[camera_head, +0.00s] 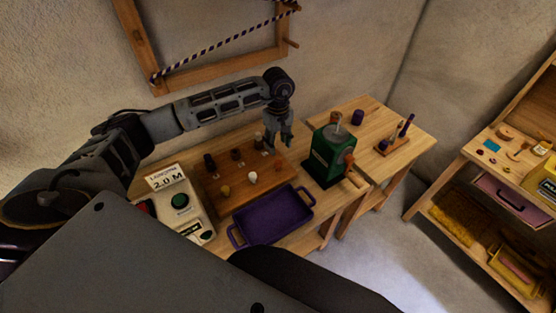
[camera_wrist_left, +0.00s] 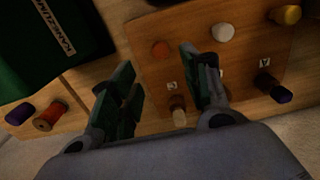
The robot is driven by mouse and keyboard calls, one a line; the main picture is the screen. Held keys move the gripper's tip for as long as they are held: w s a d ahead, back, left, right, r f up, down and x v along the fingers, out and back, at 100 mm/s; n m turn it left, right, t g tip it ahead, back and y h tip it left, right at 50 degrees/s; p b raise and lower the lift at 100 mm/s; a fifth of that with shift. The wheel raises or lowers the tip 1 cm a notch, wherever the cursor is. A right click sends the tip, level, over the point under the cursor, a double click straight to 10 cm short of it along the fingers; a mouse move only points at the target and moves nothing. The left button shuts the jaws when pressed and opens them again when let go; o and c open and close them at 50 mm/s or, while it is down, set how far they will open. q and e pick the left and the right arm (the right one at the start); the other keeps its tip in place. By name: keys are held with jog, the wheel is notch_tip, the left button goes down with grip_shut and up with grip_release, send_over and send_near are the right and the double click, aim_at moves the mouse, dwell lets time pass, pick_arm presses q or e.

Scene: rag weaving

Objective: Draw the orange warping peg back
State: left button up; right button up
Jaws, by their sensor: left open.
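The orange warping peg (camera_head: 279,164) is at the front right of a brown wooden peg board (camera_head: 210,203). In the left wrist view the orange peg (camera_wrist_left: 160,49) shows as a round top in line with the gap between the fingertips. My left gripper (camera_head: 280,143) points down above the board's back right corner. In the wrist view its fingers (camera_wrist_left: 156,65) are apart with nothing between them. A pale peg (camera_wrist_left: 179,115) lies close to the right finger. A white peg (camera_head: 252,178) and a yellow peg (camera_head: 225,190) stand left of the orange one.
A green machine (camera_head: 330,150) with a crank stands just right of the board. A purple tray (camera_head: 273,232) lies in front. A box with a green button (camera_head: 180,201) is at left. A wooden frame (camera_head: 215,68) hangs on the wall behind. Shelves (camera_head: 470,150) stand far right.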

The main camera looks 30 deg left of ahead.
aim_at(278, 161)
pick_arm(q)
notch_tip(278, 161, down, 8)
jog(key=shift+r+p, duration=0.1)
jog(key=shift+p, duration=0.5)
jog(key=shift+f, duration=1.05)
jog(key=c, duration=0.9)
grip_shut()
